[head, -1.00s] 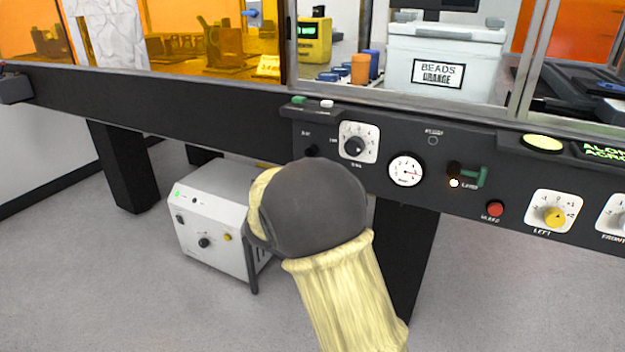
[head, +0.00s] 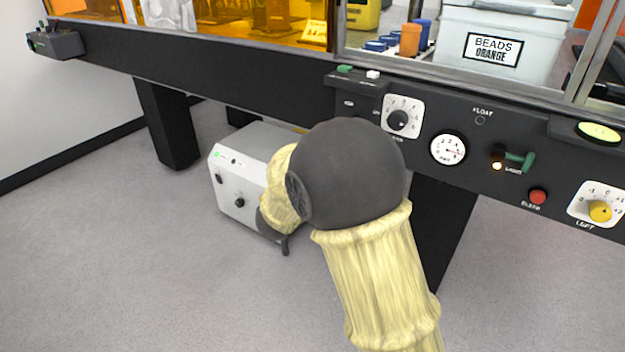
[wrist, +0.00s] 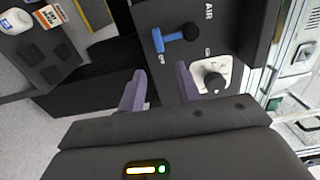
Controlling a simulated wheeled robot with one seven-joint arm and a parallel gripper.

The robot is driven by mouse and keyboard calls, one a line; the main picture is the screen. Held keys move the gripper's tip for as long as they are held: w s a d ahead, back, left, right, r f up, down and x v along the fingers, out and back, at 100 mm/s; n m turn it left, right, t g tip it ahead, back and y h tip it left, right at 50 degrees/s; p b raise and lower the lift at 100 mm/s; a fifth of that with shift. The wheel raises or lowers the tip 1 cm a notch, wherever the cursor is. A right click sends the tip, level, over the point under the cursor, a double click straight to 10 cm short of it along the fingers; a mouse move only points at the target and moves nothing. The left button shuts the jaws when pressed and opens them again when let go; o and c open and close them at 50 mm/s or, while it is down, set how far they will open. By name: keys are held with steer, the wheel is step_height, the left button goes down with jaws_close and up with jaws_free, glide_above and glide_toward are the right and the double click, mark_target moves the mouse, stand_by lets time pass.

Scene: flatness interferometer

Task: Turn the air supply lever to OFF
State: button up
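The air supply lever (wrist: 176,37) shows in the wrist view as a blue handle on a black hub, on a dark panel beside the word AIR. The handle points to the left in that picture. My gripper (wrist: 160,87) is open, with two purple fingers apart and nothing between them. The lever lies beyond the fingertips, and I see no contact. In the head view my arm covers the lever and the gripper.
A white-plated dial (wrist: 212,80) sits close to the right finger; it also shows in the head view (head: 398,119). A gauge (head: 448,149), a green-handled lever (head: 518,160) and a red button (head: 537,196) are farther right. A white box (head: 240,185) stands under the bench.

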steer(key=p+v, duration=0.1)
steer(key=v, duration=0.8)
steer(key=shift+s+p, duration=0.15)
steer(key=shift+p, duration=0.2)
steer(key=w+d+f+n+g+y+p, duration=0.1)
steer(key=w+d+f+n+y+p, duration=0.15)
steer(key=n+y, duration=0.65)
steer(key=s+d+f+n+g+y+p, duration=0.1)
steer(key=s+d+f+n+g, duration=0.1)
steer(key=s+d+n+g, duration=0.55)
steer(key=s+d+f+n+g+y+p, duration=0.1)
steer(key=s+d+f+n+g+p, duration=0.2)
steer(key=s+n, duration=0.75)
step_height(320, 180, up, 38)
steer(key=s+m+p, duration=0.1)
steer(key=p, duration=3.5)
steer(key=shift+s+m, duration=0.2)
steer(key=shift+m, duration=0.1)
